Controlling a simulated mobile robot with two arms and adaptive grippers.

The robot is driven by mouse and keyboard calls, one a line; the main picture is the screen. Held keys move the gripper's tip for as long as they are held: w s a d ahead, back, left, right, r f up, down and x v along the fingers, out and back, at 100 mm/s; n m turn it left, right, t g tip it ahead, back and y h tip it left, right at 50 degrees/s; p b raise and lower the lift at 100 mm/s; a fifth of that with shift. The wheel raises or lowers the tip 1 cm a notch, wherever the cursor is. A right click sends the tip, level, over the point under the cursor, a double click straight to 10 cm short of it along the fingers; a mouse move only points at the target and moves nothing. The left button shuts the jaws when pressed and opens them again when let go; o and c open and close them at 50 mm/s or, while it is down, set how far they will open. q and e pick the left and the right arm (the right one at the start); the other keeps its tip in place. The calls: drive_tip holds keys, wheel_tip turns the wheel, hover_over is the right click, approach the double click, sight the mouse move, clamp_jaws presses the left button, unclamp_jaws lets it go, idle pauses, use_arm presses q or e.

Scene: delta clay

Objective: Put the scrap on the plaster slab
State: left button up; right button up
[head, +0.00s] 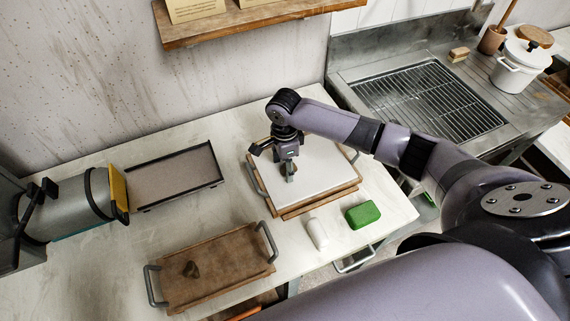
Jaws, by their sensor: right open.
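The plaster slab (325,172) is a flat white block in a wooden tray with grey handles, at the middle of the table in the head view. My right gripper (289,170) is over the left part of the slab, pointing down, with its jaws open. A small greyish shape shows at its fingertips; I cannot tell whether it is part of the fingers or a piece of clay. A small dark brown lump, which may be the scrap (191,269), lies on a brown wooden board (225,262) at the front left. My left gripper is not in view.
A green block (362,214) and a white rounded piece (317,233) lie in front of the slab's tray. A grey machine (75,210) with a long tray (175,178) stands at left. A sink with a rack (425,100) is at the back right. A shelf (250,22) hangs above.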

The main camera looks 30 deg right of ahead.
wheel_tip(320, 180, up, 12)
drive_tip(key=shift+r+b, duration=0.15)
drive_tip(key=shift+b, duration=0.3)
drive_tip(key=shift+w, duration=0.1)
idle(0.3)
